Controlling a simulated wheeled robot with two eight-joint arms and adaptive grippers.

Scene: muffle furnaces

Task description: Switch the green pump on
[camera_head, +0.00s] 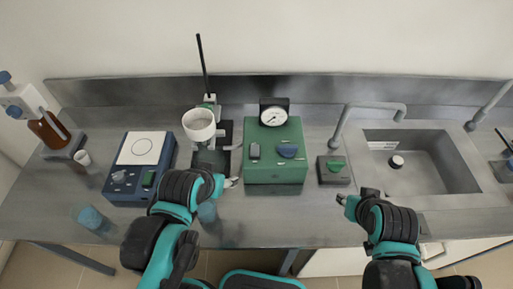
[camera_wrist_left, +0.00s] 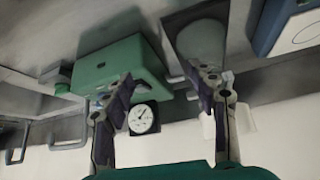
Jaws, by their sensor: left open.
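The green pump (camera_head: 273,172) is a box on the bench, left of the sink. My left gripper (camera_head: 234,165) is open and empty, just left of the pump and apart from the switch.
A stand with a white funnel (camera_head: 199,124) is close left of the pump. A blue hotplate stirrer (camera_head: 128,186) and a blue beaker (camera_head: 90,217) are farther left. A small green-knobbed box (camera_head: 333,172) and the sink (camera_head: 420,160) lie right.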

